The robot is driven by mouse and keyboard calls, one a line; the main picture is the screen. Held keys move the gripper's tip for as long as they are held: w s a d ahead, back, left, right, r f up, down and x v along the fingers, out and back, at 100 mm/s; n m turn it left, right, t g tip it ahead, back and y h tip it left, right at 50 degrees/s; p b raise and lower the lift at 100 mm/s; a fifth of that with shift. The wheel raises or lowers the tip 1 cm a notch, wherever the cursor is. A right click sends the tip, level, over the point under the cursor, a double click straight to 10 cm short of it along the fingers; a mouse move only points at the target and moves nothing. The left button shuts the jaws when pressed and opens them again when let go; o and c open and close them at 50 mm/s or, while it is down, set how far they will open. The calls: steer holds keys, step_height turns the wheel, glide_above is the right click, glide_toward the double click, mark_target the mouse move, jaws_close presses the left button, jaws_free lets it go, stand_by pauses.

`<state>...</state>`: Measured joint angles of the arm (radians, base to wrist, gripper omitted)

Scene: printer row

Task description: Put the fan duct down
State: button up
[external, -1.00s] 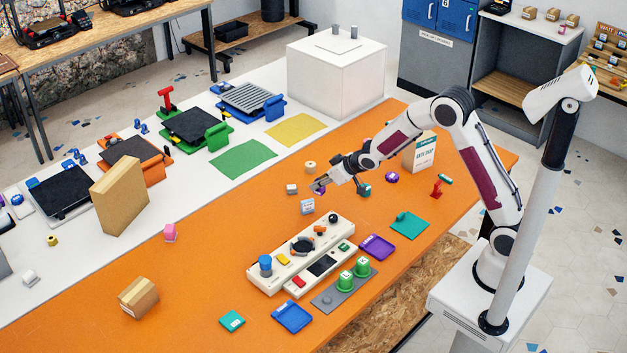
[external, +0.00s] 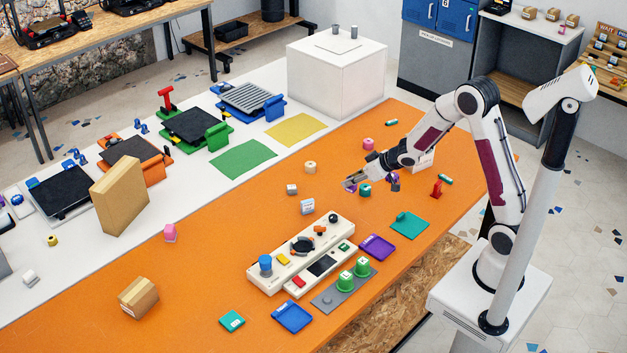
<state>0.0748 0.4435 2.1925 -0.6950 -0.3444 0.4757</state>
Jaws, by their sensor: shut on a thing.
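My gripper (external: 350,184) is over the right-hand part of the orange table, left of a small teal part. It is shut on a small piece that I take to be the fan duct. Only a little bluish-purple shows at the fingertips, so its shape and its gap to the table cannot be told. A similar purple part (external: 393,181) lies on the table behind the wrist, partly covered by it.
The teal part (external: 365,190) stands close to my gripper. A small white labelled box (external: 307,206) and a white block (external: 292,189) lie to the left. The long white control panel (external: 301,254) is nearer the front. The purple tray (external: 376,247) and green tray (external: 409,225) look empty.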

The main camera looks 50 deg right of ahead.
steer(key=w+a+n+g+y, duration=0.1)
steer(key=w+a, duration=0.4)
steer(key=a, duration=0.9)
steer(key=w+a+r+n+g+y, duration=0.1)
steer(key=w+a+n+y, duration=0.2)
steer(key=a, duration=1)
steer(key=w+n, duration=0.1)
steer(key=n, duration=0.1)
steer(key=shift+w+a+r+n+g, duration=0.2)
steer(key=shift+w+a+n+g, duration=0.2)
steer(key=shift+f, duration=0.15)
steer(key=shift+f, duration=3)
steer(key=shift+f, duration=1.9)
steer(key=shift+f, duration=0.1)
steer(key=o, duration=0.8)
